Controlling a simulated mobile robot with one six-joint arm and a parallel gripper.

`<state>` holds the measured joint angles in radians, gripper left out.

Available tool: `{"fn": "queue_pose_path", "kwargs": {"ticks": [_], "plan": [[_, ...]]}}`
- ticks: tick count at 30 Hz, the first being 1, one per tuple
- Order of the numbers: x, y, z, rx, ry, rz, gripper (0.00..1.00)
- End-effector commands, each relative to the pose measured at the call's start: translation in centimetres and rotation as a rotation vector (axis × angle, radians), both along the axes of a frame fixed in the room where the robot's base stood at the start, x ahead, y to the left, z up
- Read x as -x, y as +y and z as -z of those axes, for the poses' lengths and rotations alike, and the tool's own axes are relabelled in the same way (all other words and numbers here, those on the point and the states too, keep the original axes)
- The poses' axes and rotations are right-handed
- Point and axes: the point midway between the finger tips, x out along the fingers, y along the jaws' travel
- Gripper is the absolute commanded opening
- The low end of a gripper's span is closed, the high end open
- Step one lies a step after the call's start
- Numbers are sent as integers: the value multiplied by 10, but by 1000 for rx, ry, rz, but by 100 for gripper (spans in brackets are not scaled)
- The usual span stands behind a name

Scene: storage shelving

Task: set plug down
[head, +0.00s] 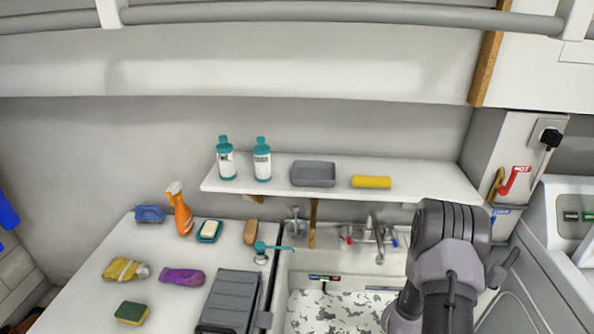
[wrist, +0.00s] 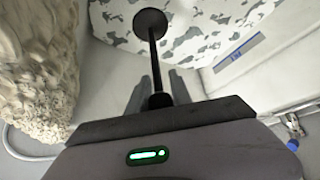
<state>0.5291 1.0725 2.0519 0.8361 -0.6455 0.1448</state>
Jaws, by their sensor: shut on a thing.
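The plug appears to be the black piece with a round disc (wrist: 150,22) and a thin dark stem in the wrist view. The disc shows against the speckled white-and-grey sink bottom (wrist: 105,18); I cannot tell whether it touches. My gripper (wrist: 160,75) has its grey fingers beside the stem and is shut on the plug. In the head view the sink (head: 335,312) is at the bottom centre. My arm covers its right part, and my gripper's fingers and the plug's grip are hidden there.
A tap (head: 377,232) stands behind the sink. A shelf (head: 335,188) above holds bottles, a grey tray and a yellow roll. The left counter (head: 80,300) carries a spray bottle, sponge and cloths. In the wrist view, a rough beige mass (wrist: 40,70) is close at left.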

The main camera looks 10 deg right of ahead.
Motion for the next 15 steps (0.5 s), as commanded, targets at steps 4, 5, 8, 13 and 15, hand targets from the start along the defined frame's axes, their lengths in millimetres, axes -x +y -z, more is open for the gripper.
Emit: {"fn": "queue_pose_path", "kwargs": {"ticks": [4, 5, 8, 13, 15], "plan": [[-7, 24, -23, 1, -2, -94, 0], [-8, 31, -28, 2, -3, -119, 0], [-14, 54, -49, 2, -4, -211, 0], [-27, 108, -96, 2, -6, -419, 0], [-35, 138, -123, 2, -7, -535, 0]]}}
